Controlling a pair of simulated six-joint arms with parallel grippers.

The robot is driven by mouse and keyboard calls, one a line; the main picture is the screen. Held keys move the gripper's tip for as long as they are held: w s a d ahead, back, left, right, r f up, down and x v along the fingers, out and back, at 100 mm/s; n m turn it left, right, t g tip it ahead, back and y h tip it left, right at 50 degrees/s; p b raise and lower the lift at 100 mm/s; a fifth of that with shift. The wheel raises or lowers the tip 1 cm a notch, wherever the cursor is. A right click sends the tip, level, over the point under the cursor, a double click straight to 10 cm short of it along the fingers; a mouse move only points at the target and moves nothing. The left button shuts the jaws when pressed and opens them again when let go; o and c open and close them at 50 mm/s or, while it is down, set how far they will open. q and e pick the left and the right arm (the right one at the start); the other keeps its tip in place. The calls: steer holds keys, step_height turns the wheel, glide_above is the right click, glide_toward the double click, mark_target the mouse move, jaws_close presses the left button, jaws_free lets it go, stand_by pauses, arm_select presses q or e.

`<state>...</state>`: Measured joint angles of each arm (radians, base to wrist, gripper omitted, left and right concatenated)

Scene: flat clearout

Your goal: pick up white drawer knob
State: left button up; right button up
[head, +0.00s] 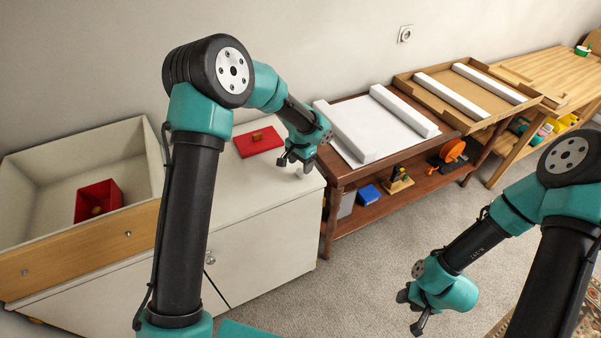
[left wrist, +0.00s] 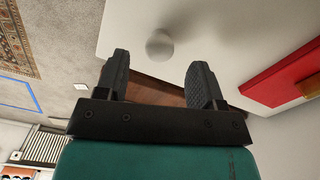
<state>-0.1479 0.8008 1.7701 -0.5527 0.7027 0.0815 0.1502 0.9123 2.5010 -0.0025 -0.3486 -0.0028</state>
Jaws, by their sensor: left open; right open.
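The white drawer knob (left wrist: 159,43) is a small round ball on the white cabinet top, near its edge in the left wrist view. My left gripper (head: 295,164) is open above the right end of the cabinet top. In the left wrist view its two fingers (left wrist: 160,66) are apart and empty, with the knob just beyond the tips and roughly centred between them. In the head view the knob is hard to tell from the pale top under the gripper. My right gripper (head: 409,314) is open and empty over the carpet.
A red lid (head: 258,141) with a wooden grip lies on the white cabinet (head: 270,240) behind my left gripper. An open drawer (head: 80,253) at left holds a red box (head: 98,188). A brown table (head: 331,176) with a white sheet stands close to the right of the cabinet.

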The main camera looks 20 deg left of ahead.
mark_target(301, 169)
arm_select(q)
steer(key=shift+f, duration=2)
steer(key=shift+c, duration=0.3)
steer(key=c, duration=0.9)
steer(key=shift+r, duration=0.1)
steer(key=shift+c, duration=0.2)
steer(key=shift+r, duration=1.5)
steer(key=shift+s+r, duration=0.2)
steer(key=shift+r, duration=0.1)
steer(key=s+d, duration=0.2)
steer(key=s, duration=0.5)
steer(key=s+d+r, duration=0.1)
steer(key=s+d, duration=0.1)
steer(key=s, duration=0.6)
steer(key=shift+d+r, duration=0.15)
steer(key=shift+d, duration=0.1)
